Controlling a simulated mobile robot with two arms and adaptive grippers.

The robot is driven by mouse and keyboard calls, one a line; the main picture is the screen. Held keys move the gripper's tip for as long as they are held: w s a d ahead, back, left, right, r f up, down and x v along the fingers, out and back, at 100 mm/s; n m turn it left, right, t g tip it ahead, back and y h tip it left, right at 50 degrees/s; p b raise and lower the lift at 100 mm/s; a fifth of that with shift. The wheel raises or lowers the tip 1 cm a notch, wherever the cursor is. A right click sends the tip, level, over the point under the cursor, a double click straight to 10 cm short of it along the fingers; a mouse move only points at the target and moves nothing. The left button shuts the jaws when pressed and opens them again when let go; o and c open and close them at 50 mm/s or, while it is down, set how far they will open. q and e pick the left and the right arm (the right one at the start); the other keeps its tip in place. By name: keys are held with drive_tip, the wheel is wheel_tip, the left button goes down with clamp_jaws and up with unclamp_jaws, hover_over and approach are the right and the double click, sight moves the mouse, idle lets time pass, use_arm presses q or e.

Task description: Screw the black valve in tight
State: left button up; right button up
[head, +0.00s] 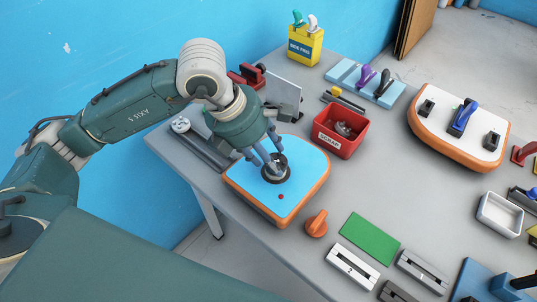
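The black valve (276,178) shows as a dark round ring with a grey centre on the blue inflatable board (252,182), which has an orange side wall. My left gripper (271,164) comes down from above with its fingers at the valve. The fingers hide part of the valve, and I cannot tell whether they are closed on it or just around it. How deep the valve sits is also not clear. A small red dot lies on the board in front of the valve. My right gripper is not in view.
An orange knob (316,223) stands right of the board, near a green mat (369,238). A red scrap bin (333,146) is close behind the board. A white-topped board (456,148) lies to the right. The table's front left edge is near the blue board.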

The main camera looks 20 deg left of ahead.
use_arm(q)
drive_tip(key=shift+f+b, duration=0.3)
drive_tip(key=shift+f, duration=0.05)
drive_tip(key=o, duration=1.2)
drive_tip(key=shift+c, duration=0.2)
drive_tip(key=v, duration=1.2)
